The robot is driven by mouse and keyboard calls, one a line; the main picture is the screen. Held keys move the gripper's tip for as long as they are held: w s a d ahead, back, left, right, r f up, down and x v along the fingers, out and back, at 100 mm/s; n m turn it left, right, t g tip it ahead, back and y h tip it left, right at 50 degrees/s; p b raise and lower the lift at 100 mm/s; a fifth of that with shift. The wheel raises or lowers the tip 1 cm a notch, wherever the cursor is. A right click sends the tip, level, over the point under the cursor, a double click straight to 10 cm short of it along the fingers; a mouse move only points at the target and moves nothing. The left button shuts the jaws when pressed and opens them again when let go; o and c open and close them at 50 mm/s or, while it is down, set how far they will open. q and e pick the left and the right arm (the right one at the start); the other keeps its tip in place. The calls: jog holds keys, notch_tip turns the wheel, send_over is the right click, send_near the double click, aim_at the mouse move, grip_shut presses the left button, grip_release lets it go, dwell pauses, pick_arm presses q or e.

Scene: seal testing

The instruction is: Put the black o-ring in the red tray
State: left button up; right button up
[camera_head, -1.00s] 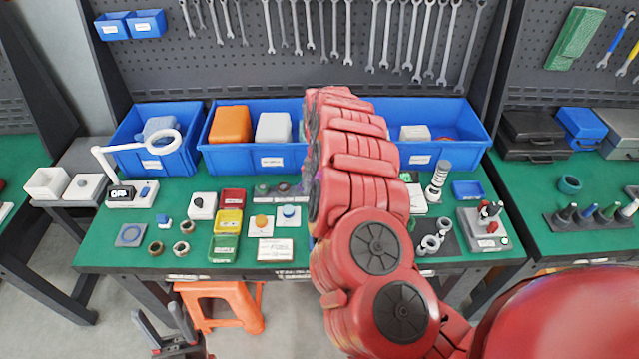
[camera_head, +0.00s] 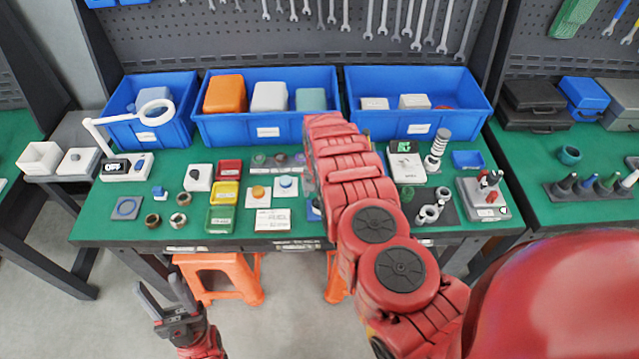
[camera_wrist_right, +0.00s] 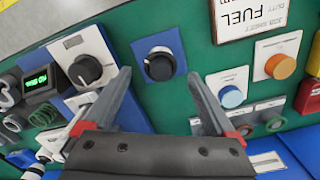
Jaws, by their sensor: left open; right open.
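In the right wrist view a black ring-like piece (camera_wrist_right: 159,66) with a grey centre sits on a blue square pad (camera_wrist_right: 178,42); it looks like the o-ring. My right gripper (camera_wrist_right: 159,77) is open, with its fingertips on either side of the piece and nothing clearly held. In the head view my right arm hides this gripper and the piece. The red tray (camera_head: 231,169) is the far one in a column of small trays; its red side also shows at the right edge of the wrist view (camera_wrist_right: 307,96). My left gripper (camera_head: 158,283) is open and empty before the table.
Yellow (camera_head: 225,194) and green (camera_head: 220,220) trays stand nearer than the red one. Orange (camera_head: 258,192) and blue (camera_head: 286,185) buttons lie between the trays and my right arm. Large blue bins (camera_head: 267,128) line the back. An orange stool (camera_head: 217,273) stands below.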

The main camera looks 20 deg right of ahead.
jog(key=shift+f, duration=1.1)
jog(key=shift+r, duration=0.1)
grip_shut()
